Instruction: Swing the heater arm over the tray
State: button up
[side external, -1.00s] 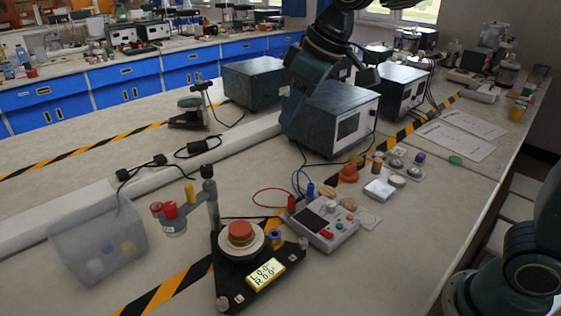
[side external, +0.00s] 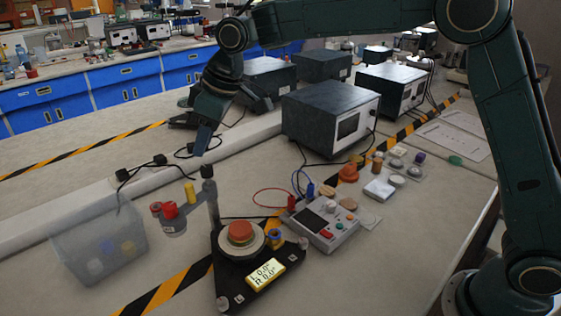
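A black three-cornered stand (side external: 236,282) with a lit display sits at the front centre. A grey post (side external: 212,205) with a black knob (side external: 207,171) rises at its back. A short grey arm (side external: 174,226) reaches left from the post, carrying red and yellow cylinders, out to the side of the stand. An orange-red disc (side external: 240,232) rests on a round pale plate (side external: 250,246) on the stand; I cannot tell which part is the tray. My gripper (side external: 233,130) is open and empty, its fingers spread. One fingertip appears just above the black knob in the picture; contact cannot be told.
A translucent bin (side external: 75,242) stands at the left. A control box (side external: 325,222) with red and blue leads stands right of the stand. Dark instrument boxes (side external: 318,116) stand behind. A cable (side external: 140,170) lies at the left. The bench front right is mostly clear.

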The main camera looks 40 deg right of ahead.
aim_at(191, 185)
jog(key=shift+f, duration=0.1)
jog(key=x, duration=1.3)
jog(key=shift+w+a+f, duration=0.1)
jog(key=shift+w+f, duration=0.1)
jog(key=shift+f, duration=0.05)
grip_shut()
